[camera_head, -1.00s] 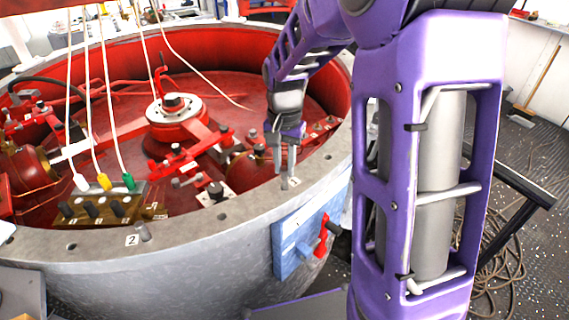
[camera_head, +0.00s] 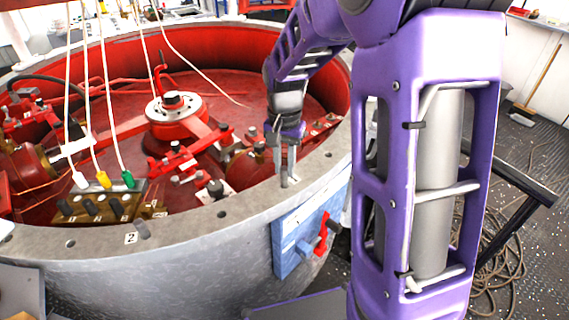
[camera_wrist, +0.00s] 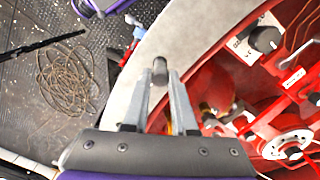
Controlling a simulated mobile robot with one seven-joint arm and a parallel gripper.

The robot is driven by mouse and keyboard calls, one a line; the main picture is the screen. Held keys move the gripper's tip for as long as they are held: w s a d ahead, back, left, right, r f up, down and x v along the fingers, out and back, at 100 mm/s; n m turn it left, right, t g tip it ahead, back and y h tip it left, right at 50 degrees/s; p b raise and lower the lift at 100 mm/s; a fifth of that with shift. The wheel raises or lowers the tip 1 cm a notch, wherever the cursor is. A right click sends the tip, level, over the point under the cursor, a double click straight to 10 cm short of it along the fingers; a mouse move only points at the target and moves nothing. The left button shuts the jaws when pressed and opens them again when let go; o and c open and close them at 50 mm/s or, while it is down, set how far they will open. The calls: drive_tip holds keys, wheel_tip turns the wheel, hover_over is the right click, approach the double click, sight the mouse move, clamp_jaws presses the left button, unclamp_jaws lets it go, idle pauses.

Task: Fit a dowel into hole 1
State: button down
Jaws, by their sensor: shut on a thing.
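My gripper (camera_head: 284,168) is over the grey rim (camera_head: 185,226) of the round red-lined vessel, pointing down at its right front part. It is shut on a short grey dowel (camera_head: 284,181), which also shows between the fingertips (camera_wrist: 160,85) in the wrist view as a dark-ended dowel (camera_wrist: 160,69). The dowel's lower end is at or just above the rim top; I cannot tell whether it is in a hole. Hole 1 cannot be made out under the gripper. Another dowel (camera_head: 142,229) stands upright in the rim beside the label 2 (camera_head: 131,238).
Open holes show in the rim, one left of my gripper (camera_head: 222,214) and one to its right (camera_head: 328,155). A blue panel with a red handle (camera_head: 321,236) is on the vessel's outside. Red machinery (camera_head: 172,112) and cables fill the inside. A coiled hose (camera_wrist: 68,80) lies on the floor.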

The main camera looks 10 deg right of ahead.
drive_tip(key=shift+f, duration=0.3)
drive_tip(key=c, duration=0.6)
unclamp_jaws()
drive_tip(key=shift+c, duration=0.2)
drive_tip(key=shift+r, duration=0.1)
wheel_tip(320, 180, up, 12)
drive_tip(key=p, duration=0.2)
